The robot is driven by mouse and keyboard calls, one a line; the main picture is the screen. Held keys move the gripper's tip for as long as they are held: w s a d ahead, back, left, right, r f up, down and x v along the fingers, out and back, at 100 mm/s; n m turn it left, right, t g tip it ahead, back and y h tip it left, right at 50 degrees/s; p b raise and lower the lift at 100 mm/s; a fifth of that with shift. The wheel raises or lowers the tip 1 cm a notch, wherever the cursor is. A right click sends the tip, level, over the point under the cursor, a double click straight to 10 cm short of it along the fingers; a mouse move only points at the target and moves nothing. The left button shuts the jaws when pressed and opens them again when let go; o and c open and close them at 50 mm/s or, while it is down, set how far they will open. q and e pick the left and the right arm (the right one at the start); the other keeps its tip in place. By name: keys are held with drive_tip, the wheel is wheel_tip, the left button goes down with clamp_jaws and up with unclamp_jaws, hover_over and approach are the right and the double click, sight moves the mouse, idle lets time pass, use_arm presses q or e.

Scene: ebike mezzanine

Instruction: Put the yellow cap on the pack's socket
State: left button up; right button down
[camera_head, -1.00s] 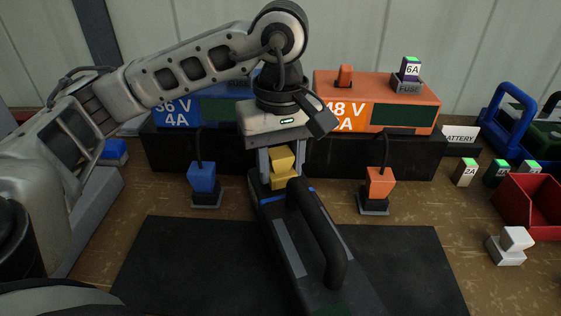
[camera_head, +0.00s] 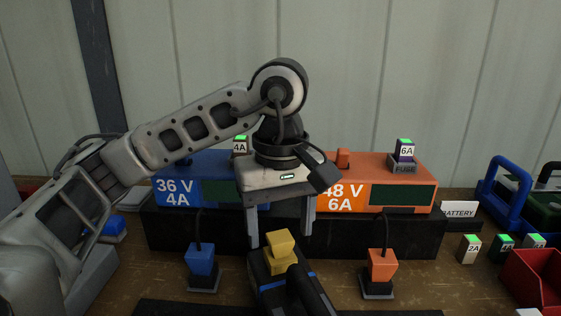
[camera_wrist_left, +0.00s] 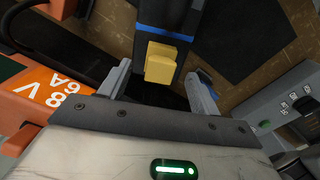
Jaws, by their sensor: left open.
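The yellow cap (camera_head: 280,250) sits at the far end of the black battery pack (camera_head: 262,287), at the place of its socket; the socket itself is hidden under it. The cap looks upright, but I cannot tell whether it is fully seated. My left gripper (camera_head: 281,238) is open above and behind the cap, with a finger on each side and gaps between. In the left wrist view the cap (camera_wrist_left: 160,62) stands on the pack's end, between and beyond the open fingers (camera_wrist_left: 157,76). My right gripper is out of view.
Behind stand the blue 36 V charger (camera_head: 176,191) and the orange 48 V charger (camera_head: 410,178). A blue plug (camera_head: 202,261) and an orange plug (camera_head: 382,265) flank the pack. Several fuses and a red bin (camera_head: 535,283) are at the right.

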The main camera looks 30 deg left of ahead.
use_arm(q)
wheel_tip(320, 180, up, 17)
drive_tip(key=p, duration=0.9)
drive_tip(key=shift+r+p, duration=0.15)
drive_tip(key=shift+p, duration=0.25)
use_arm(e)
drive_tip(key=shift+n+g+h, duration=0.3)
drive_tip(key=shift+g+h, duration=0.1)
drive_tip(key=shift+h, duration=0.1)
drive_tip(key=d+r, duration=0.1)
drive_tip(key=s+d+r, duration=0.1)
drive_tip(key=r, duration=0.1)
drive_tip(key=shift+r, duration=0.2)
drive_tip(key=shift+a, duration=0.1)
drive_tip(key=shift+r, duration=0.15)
